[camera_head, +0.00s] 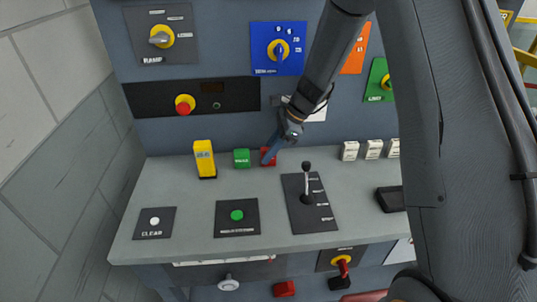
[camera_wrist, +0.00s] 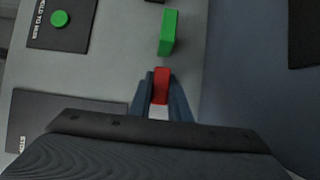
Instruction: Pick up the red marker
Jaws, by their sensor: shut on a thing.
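The red marker (camera_head: 273,162) is a small red block at the back of the grey console top, against the blue-grey upright panel. My gripper (camera_head: 267,158) reaches down to it from above and partly hides it in the head view. In the wrist view the red marker (camera_wrist: 161,86) sits between the two blue fingers of my gripper (camera_wrist: 161,90), which are closed on its sides. I cannot tell whether the marker still touches the console top.
A green block (camera_head: 242,158) stands just left of the marker, and a yellow block (camera_head: 204,160) further left. A lever (camera_head: 307,185) rises in front. White blocks (camera_head: 372,149) stand to the right. The upright panel (camera_head: 225,133) is close behind.

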